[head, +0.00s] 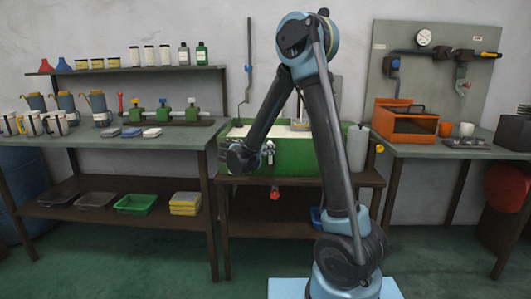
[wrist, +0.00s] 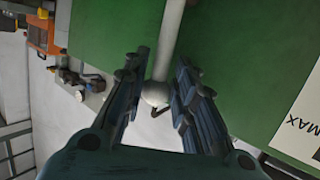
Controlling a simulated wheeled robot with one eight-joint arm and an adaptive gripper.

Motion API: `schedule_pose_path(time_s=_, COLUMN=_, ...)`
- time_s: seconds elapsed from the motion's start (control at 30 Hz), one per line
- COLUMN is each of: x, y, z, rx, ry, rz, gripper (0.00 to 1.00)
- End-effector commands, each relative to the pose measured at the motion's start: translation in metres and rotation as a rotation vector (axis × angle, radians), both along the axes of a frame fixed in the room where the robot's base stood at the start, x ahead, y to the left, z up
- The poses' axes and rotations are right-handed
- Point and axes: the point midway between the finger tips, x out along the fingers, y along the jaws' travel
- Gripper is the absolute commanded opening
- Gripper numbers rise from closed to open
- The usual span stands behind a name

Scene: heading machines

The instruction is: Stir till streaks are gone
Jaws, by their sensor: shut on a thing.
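The green tank (head: 290,163) stands on the middle bench in the head view, partly hidden behind my arm. Its green side also fills much of the wrist view (wrist: 235,60). My gripper (head: 268,152) is at the tank's front left. In the wrist view my gripper (wrist: 160,92) has its two dark fingers on either side of a white rod (wrist: 172,35) with a round knob (wrist: 156,94), and is shut on it. The rod's far end is out of view. The tank's contents and any streaks cannot be made out.
A white label marked MAX (wrist: 300,125) is on the tank's side. A grey bottle (head: 357,147) stands right of the tank. The left bench (head: 190,138) holds mugs and small valves. An orange box (head: 405,122) sits on the right bench. Green floor is clear in front.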

Motion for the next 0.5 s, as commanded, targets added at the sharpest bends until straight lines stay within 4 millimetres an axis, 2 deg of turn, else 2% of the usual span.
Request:
schedule_pose_path(time_s=0.2, x=0.0001, y=-0.0006, z=-0.0001, rx=-0.002, ry=0.0, rz=-0.002, gripper=0.0)
schedule_pose_path(time_s=0.23, x=0.0001, y=-0.0006, z=-0.0001, rx=-0.002, ry=0.0, rz=-0.002, gripper=0.32)
schedule_pose_path(time_s=0.27, x=0.0001, y=-0.0006, z=-0.0001, rx=-0.002, ry=0.0, rz=-0.002, gripper=0.35)
schedule_pose_path(time_s=0.5, x=0.0, y=-0.0003, z=0.0, rx=-0.002, ry=0.0, rz=-0.001, gripper=0.35)
